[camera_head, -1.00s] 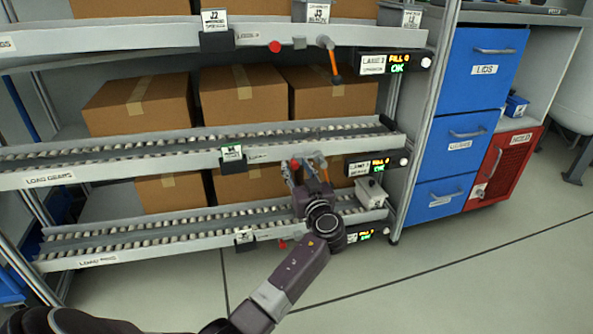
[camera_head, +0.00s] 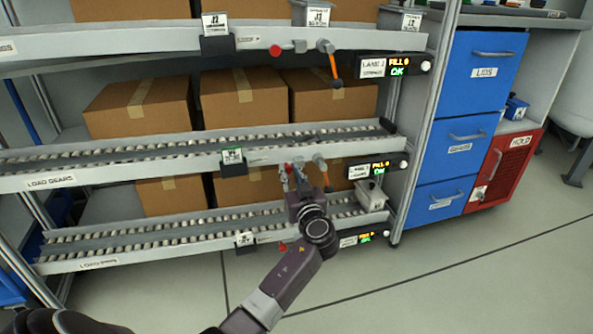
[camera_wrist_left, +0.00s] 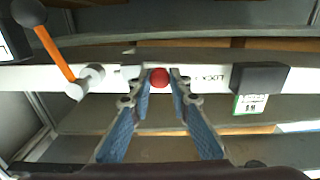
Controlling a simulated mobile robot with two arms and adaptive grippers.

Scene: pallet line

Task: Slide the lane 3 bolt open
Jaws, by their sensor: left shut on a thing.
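The red bolt knob (camera_wrist_left: 159,77) is between the fingertips of my left gripper (camera_wrist_left: 160,80) in the left wrist view. The fingers are shut on it, with their blue pads to either side. In the head view my left gripper (camera_head: 292,176) is at the front rail of the middle lane, and the red knob (camera_head: 287,168) shows only partly there. An orange lever with a dark ball end (camera_wrist_left: 55,50) is beside the knob in the left wrist view. The middle lane's sign (camera_head: 360,171) is too small to read surely. My right gripper is out of view.
The upper lane has its own red knob (camera_head: 275,49) and orange lever (camera_head: 333,66). The lower lane's red knob (camera_head: 283,247) is close below my wrist. A grey bin (camera_head: 371,195) is at the lower lane's right end. Blue drawers (camera_head: 447,150) stand to the right; the floor in front is clear.

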